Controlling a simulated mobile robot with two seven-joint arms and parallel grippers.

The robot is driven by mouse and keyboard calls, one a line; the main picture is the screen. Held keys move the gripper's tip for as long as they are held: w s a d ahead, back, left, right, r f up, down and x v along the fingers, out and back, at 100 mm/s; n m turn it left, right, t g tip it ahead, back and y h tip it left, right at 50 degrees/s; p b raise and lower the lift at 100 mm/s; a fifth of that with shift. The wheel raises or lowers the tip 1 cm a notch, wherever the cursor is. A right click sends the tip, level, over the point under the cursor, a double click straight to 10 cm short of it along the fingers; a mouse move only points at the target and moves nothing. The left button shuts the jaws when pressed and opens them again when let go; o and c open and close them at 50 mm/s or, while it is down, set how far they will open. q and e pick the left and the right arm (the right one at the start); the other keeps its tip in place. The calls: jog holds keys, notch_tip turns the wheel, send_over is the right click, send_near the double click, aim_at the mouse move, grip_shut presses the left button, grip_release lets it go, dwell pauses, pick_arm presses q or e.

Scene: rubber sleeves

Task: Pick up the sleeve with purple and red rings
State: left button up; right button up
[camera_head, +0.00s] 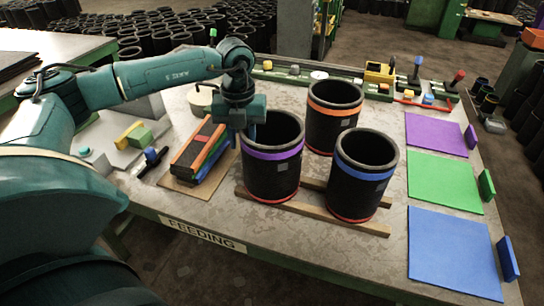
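The sleeve with purple and red rings (272,178) is a black open-topped cylinder standing upright, with a purple ring near the top and a red ring at the bottom. My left gripper (247,130) points down at its back-left rim. I cannot tell whether the fingers straddle the rim or touch it, and their gap is not clear. A sleeve with orange and red rings (334,122) stands behind and to the right. A sleeve with blue and red rings (361,188) stands at the front right. My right gripper is not in view.
Wooden rails (322,216) lie under the sleeves. A board with colored bars (199,155) lies left of the purple-ringed sleeve. Purple (436,134), green (444,180) and blue (452,252) mats lie bare at the right. Tools and a yellow block (380,73) line the back edge.

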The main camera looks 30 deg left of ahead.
pick_arm(q)
grip_shut()
jog(key=shift+r, duration=0.15)
dwell(1.0)
